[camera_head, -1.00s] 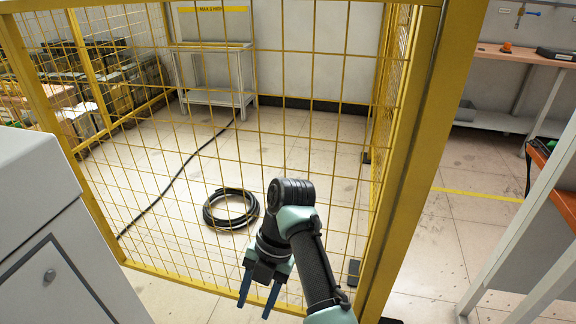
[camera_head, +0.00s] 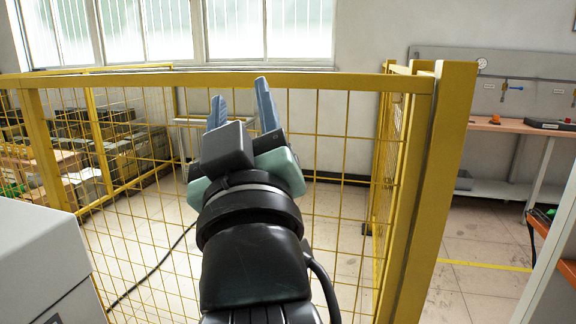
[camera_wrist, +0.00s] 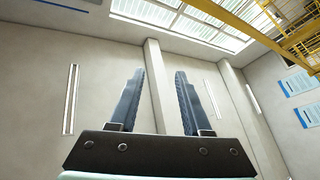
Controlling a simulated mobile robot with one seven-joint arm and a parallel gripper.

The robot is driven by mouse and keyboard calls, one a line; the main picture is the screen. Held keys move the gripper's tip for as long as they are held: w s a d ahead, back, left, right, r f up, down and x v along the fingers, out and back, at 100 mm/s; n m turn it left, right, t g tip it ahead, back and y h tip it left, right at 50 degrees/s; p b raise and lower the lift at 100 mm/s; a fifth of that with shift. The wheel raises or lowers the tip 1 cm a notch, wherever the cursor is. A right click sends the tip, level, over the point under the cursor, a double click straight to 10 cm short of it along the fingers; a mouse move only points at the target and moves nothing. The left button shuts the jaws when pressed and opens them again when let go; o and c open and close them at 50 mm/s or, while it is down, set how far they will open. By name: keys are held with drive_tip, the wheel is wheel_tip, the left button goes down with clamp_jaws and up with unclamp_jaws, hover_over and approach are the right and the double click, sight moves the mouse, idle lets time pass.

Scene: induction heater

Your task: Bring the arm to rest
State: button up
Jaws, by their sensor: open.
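My gripper (camera_head: 242,108) is raised in the middle of the head view, pointing up and away from the camera. Its two blue fingers are apart with nothing between them. In the wrist view the open fingers (camera_wrist: 158,98) point up against a pale wall and roof windows. My dark arm link fills the lower middle of the head view and hides part of the fence behind it.
A yellow mesh fence (camera_head: 330,82) stands across the view behind my gripper, with a thick post (camera_head: 432,200) to the right. A grey cabinet (camera_head: 40,265) is at the lower left. A wooden-topped workbench (camera_head: 510,128) stands at the right. Crates (camera_head: 85,185) lie behind the fence.

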drive_tip(key=s+d+r+m+t+h+p, duration=0.4)
drive_tip(key=s+r+m, duration=0.3)
drive_tip(key=s+r, duration=0.45)
wheel_tip(320, 180, up, 17)
drive_tip(key=t+p, duration=0.1)
drive_tip(key=p, duration=1.5)
drive_tip(key=shift+w+d+p, duration=0.15)
drive_tip(key=shift+d+p, duration=0.2)
drive_tip(key=shift+p, duration=0.05)
drive_tip(key=shift+f, duration=0.1)
